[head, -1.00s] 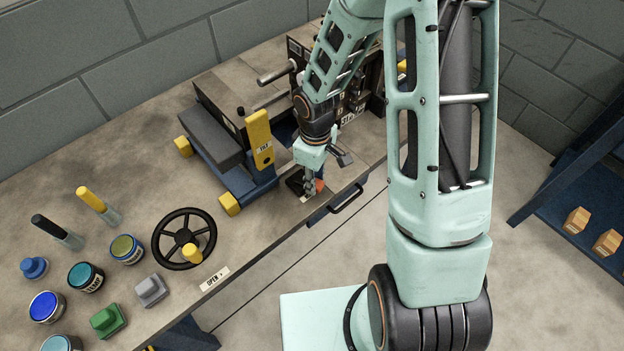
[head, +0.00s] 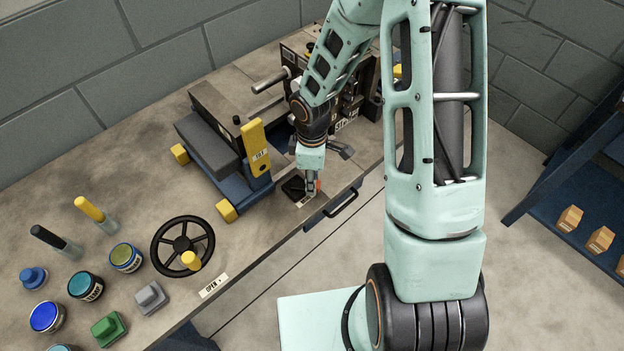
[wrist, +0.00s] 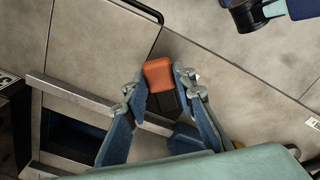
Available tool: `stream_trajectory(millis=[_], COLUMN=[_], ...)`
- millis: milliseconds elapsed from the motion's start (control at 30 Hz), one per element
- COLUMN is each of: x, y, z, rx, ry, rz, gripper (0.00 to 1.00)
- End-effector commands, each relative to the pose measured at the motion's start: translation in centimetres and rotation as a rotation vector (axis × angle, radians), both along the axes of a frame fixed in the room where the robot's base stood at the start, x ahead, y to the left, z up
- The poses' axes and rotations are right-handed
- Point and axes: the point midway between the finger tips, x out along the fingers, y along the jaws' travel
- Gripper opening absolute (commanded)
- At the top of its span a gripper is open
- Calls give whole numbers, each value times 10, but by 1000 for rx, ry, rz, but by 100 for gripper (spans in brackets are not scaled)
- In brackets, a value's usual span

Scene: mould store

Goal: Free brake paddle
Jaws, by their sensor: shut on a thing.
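An orange-capped paddle with a dark stem (wrist: 159,74) stands between the two fingers of my gripper (wrist: 160,82) in the wrist view. I take it to be the brake paddle; no label on it is readable. My gripper is shut on it, with a finger against each side. In the head view my gripper (head: 313,188) points down at the bench's front edge, and only a small orange patch (head: 318,184) shows beside the fingers. The paddle's lower end is hidden.
A blue carriage with a yellow upright plate (head: 257,148) stands just left of my gripper. A dark machine (head: 354,106) is behind the arm. A black handwheel (head: 182,246), jars and stamps occupy the left bench. A bar handle (head: 342,203) juts from the front edge.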

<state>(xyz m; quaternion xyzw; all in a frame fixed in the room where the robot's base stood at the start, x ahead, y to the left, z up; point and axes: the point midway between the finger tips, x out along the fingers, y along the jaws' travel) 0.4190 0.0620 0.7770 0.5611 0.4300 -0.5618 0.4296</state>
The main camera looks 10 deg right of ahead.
Motion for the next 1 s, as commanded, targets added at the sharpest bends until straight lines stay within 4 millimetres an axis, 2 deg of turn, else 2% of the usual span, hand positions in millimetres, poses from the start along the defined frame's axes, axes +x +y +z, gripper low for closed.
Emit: stream_trajectory(millis=[100,133,300,667,767,1000], x=[1,1,1,1,2,2], y=[0,0,0,0,-1,-1], z=[0,0,0,5,17,62], rx=[-1,-1,-1,0,0,-1], ry=[-2,-2,-2,-3,-5,-7], rz=[4,4,3,0,0,-1], gripper=[0,25,42,42,42,42])
